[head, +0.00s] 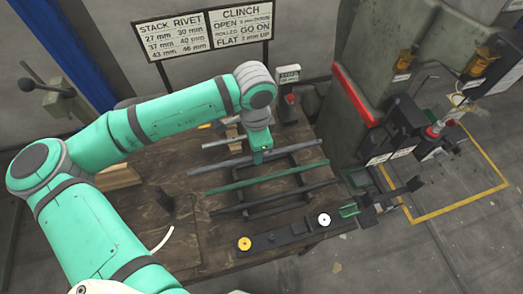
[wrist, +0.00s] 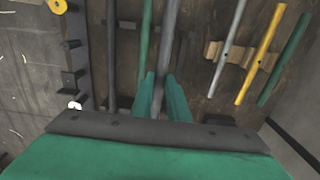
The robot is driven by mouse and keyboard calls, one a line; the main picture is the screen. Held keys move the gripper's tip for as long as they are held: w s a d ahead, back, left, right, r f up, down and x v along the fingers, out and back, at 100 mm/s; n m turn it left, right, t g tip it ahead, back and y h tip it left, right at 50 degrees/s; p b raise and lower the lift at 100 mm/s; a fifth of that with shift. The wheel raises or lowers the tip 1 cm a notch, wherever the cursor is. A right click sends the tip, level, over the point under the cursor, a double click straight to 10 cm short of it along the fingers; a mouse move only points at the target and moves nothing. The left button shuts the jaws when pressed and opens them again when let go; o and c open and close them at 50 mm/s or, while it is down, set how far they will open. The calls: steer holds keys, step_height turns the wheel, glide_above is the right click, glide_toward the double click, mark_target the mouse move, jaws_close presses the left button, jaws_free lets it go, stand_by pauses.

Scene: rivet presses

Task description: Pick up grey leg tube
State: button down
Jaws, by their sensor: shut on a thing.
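The grey leg tube (head: 215,166) lies across the dark rack on the wooden bench, behind the other rack tubes in the head view. My gripper (head: 262,158) reaches down onto it near its middle. In the wrist view the grey leg tube (wrist: 167,45) runs up the picture between the two green fingers of my gripper (wrist: 163,95), which are shut on it. The fingers hide part of the tube. I cannot tell whether it is lifted clear of the rack.
A green tube (head: 235,186) and a dark tube (head: 265,207) lie parallel on the rack. Grey (wrist: 229,50), yellow (wrist: 262,52) and green (wrist: 287,58) tubes rest on a wooden holder (wrist: 238,54). A press (head: 370,90) stands to the right, and a sign (head: 210,32) stands behind.

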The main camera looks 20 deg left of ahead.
steer(key=s+a+r, duration=0.2)
steer(key=s+r, duration=0.3)
steer(key=s, duration=0.5)
steer(key=shift+r, duration=0.15)
steer(key=shift+d, duration=0.1)
